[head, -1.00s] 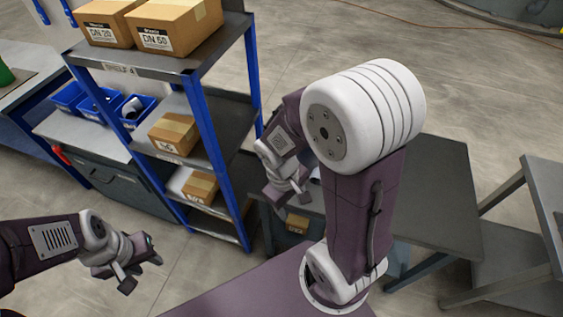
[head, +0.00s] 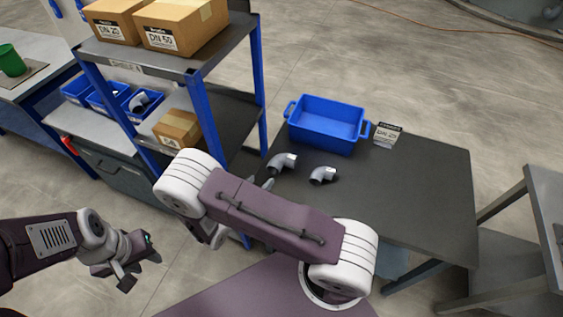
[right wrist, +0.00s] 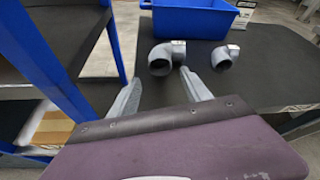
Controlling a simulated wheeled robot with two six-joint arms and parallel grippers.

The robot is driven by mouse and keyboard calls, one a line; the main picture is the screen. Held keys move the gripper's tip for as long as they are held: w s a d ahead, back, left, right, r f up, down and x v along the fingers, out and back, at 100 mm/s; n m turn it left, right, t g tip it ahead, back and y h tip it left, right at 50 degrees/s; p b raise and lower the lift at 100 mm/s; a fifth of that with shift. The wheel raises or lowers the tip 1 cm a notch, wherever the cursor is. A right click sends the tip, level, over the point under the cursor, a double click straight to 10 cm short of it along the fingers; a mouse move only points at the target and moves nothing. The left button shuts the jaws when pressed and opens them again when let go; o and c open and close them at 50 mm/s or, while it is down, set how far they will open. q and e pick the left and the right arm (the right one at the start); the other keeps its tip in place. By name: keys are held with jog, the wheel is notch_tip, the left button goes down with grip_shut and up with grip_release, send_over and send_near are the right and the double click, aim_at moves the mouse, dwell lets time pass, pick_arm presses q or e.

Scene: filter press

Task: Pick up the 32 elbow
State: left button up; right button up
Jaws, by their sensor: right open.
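Two grey pipe elbows lie on the dark table. The left elbow (head: 283,162) looks a little larger than the right elbow (head: 322,175); I cannot read a size on either. In the right wrist view, the left elbow (right wrist: 163,60) is just beyond my right gripper (right wrist: 160,90), which is open and empty, its fingers apart. The other elbow (right wrist: 224,58) is further right. In the head view my right arm mostly hides that gripper; a fingertip shows near the left elbow. My left gripper (head: 140,262) is over the floor at lower left, its jaw gap unclear.
A blue bin (head: 327,125) and a small label card (head: 387,135) stand at the table's back. A blue-post shelf (head: 200,95) with cartons is close on the left of my right arm. The table's right part (head: 430,190) is clear.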

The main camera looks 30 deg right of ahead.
aim_at(272, 168)
jog(key=shift+d, duration=0.2)
jog(key=x, duration=0.3)
jog(key=shift+w+d+f, duration=0.2)
jog(key=shift+f, duration=0.05)
jog(key=shift+f+p+x, duration=0.2)
jog(key=shift+p+x, duration=0.25)
jog(key=shift+x, duration=2.3)
jog(key=shift+s+a+r, duration=0.1)
jog(key=shift+a, duration=0.1)
jog(key=c, duration=0.4)
grip_shut()
jog(key=shift+r, duration=0.45)
notch_tip(272, 168, up, 3)
jog(key=shift+f, duration=0.1)
jog(key=d+r+v, duration=0.1)
jog(key=r+v, duration=0.1)
jog(key=v, duration=1.1)
jog(key=shift+r, duration=0.35)
